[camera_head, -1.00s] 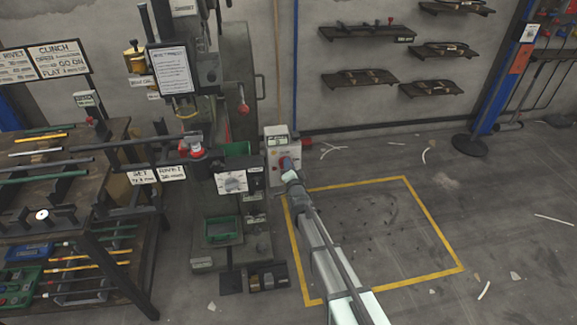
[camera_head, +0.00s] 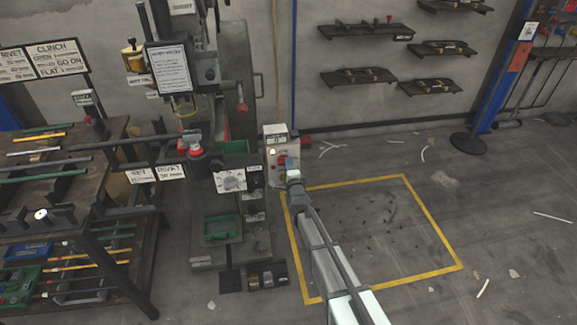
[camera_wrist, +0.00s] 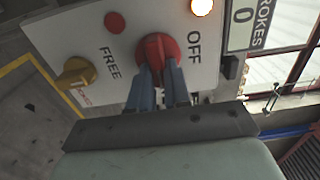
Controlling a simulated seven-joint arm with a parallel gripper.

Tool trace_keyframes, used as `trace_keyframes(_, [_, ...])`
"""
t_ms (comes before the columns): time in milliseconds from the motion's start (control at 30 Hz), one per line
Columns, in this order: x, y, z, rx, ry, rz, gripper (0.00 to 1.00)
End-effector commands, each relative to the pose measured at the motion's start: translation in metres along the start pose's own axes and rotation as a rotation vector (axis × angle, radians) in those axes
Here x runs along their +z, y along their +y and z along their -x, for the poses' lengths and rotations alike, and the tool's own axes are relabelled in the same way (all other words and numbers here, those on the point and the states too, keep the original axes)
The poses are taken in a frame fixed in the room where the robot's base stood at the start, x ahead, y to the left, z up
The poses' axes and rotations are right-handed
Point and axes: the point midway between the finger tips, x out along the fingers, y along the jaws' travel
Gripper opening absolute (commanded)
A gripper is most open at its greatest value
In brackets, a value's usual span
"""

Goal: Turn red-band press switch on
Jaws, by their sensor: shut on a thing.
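The switch box (camera_head: 279,146) is a pale panel beside the press (camera_head: 236,100). In the wrist view its red rotary knob (camera_wrist: 157,48) sits between the printed words OFF and FREE. My gripper (camera_wrist: 160,72) is shut on this red knob, with its two blue fingers on either side of the knob's lower part. In the head view my gripper (camera_head: 292,168) is at the front of the box and hides the knob. A lamp (camera_wrist: 201,6) above the knob glows warm white. The knob's pointer direction cannot be told.
A yellow knob (camera_wrist: 76,72) and a small red button (camera_wrist: 114,22) are on the same panel, with a strokes counter (camera_wrist: 242,18) reading 0. A rod table (camera_head: 60,190) stands left.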

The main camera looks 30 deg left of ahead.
Motion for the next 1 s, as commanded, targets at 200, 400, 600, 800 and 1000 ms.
trace_keyframes(200, [-0.0002,0.0001,0.0003,0.0,0.001,-0.008,0.0])
trace_keyframes(400, [-0.0002,0.0002,0.0003,0.0,0.001,-0.008,0.19])
trace_keyframes(600, [-0.0001,0.0002,0.0002,0.001,0.0,-0.006,0.38])
trace_keyframes(800, [0.0,0.0001,0.0001,0.0,0.0,-0.005,0.43])
trace_keyframes(1000, [0.0,0.0,0.0031,0.001,0.0,-0.005,0.43])
